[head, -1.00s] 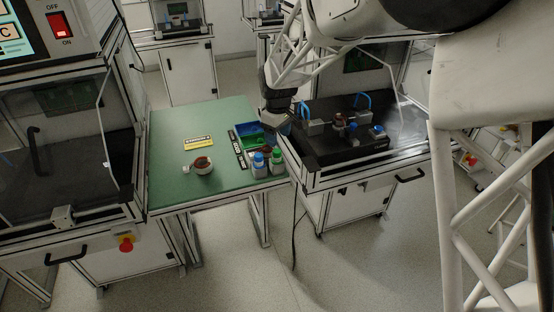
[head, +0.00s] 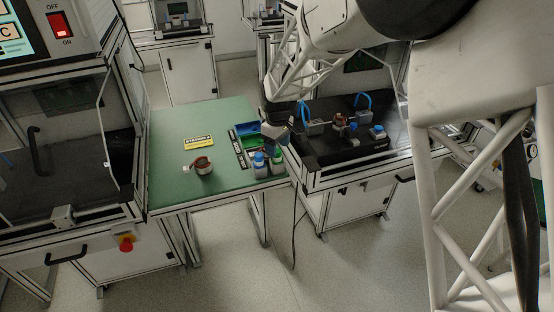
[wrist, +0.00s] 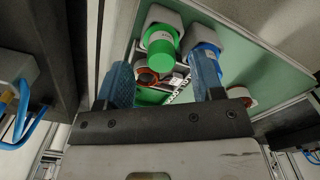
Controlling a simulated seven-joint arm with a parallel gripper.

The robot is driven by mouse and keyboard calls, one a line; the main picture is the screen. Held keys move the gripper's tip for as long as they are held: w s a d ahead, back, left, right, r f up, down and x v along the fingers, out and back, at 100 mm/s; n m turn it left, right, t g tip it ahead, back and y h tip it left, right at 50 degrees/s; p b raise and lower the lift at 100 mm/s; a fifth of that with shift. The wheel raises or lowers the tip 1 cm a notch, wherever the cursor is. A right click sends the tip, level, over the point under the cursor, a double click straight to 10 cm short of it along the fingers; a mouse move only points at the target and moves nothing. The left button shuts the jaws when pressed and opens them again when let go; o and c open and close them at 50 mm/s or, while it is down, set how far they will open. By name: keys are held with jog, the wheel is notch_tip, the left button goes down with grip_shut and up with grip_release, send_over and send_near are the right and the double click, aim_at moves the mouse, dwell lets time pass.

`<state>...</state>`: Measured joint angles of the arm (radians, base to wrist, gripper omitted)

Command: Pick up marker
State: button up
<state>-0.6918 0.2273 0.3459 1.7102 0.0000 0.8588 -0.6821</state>
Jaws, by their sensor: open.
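Two upright capped things stand at the right edge of the green table, one with a green cap (head: 276,155) and one with a blue cap (head: 259,158). I cannot tell for sure which is the marker. My gripper (head: 277,136) is just behind and above them. In the wrist view my gripper (wrist: 162,72) is open, with two blue fingers and nothing held. The green-topped one (wrist: 160,46) shows between the fingers, toward the far side. The blue-topped one (wrist: 206,50) is partly hidden behind the right finger.
On the green table (head: 170,190) are a copper-wound ring (head: 203,166), a yellow label (head: 198,142) and blue and green bins (head: 246,129). The table's left and front parts are mostly clear.

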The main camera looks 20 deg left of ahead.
jog(key=shift+a+f, duration=0.1)
jog(key=shift+f, duration=1.7)
jog(key=c, duration=1)
jog(key=shift+r, duration=0.1)
jog(key=shift+r, duration=4.9)
jog(key=w+d+r, duration=0.2)
jog(key=w+d, duration=0.2)
jog(key=w, duration=0.4)
jog(key=w+d+r, duration=0.2)
jog(key=w+d, duration=0.2)
jog(key=w, duration=0.5)
jog(key=w+d+r, duration=0.3)
jog(key=w+d, duration=0.1)
jog(key=w, duration=0.5)
jog(key=shift+w+d, duration=0.2)
jog(key=shift+d, duration=0.15)
